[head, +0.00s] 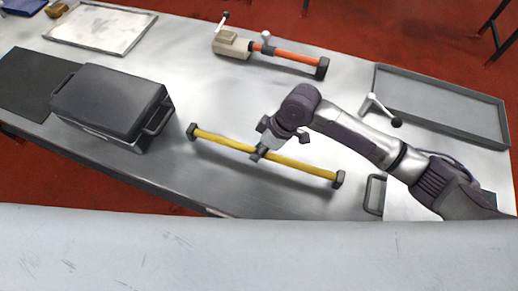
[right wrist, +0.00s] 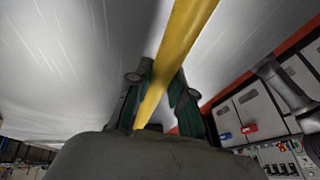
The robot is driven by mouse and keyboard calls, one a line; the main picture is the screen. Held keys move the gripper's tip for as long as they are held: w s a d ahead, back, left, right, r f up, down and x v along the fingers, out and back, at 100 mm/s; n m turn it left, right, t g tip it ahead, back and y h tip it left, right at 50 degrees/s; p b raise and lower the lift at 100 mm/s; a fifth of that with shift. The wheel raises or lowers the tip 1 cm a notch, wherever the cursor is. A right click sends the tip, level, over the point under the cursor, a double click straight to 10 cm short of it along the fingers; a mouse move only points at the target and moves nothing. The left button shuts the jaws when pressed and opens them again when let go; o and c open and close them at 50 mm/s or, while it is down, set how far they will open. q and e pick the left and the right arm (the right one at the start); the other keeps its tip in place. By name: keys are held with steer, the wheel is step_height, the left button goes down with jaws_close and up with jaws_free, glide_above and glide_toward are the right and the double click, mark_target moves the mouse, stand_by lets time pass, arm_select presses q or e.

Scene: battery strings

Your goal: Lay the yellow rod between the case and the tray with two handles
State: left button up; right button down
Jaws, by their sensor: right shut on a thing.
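The yellow rod (head: 218,140) has dark blocks on both ends and lies roughly level, running from centre left to lower right in the head view. A shadow shows below it; whether its ends touch the table I cannot tell. My right gripper (head: 262,150) is shut on the rod near its middle. The rod also passes between the fingers in the right wrist view (right wrist: 180,45). The dark grey case (head: 108,95) stands left of the rod. A pale tray (head: 405,205) with a handle is at lower right, partly hidden by my right arm. My left gripper is not in view.
A dark-rimmed tray (head: 440,107) lies at the right. A beige device with an orange rod (head: 297,60) is at the back. A metal tray (head: 100,28) and a black mat (head: 35,82) lie at the left. The table (head: 190,80) is bare around the centre.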

steer(key=shift+f, duration=0.4)
steer(key=shift+f+b, duration=0.35)
steer(key=shift+f, duration=0.1)
steer(key=c, duration=0.9)
jaws_free()
steer(key=shift+c, duration=0.2)
steer(key=shift+f, duration=0.1)
steer(key=shift+d, duration=0.1)
steer(key=v, duration=1.2)
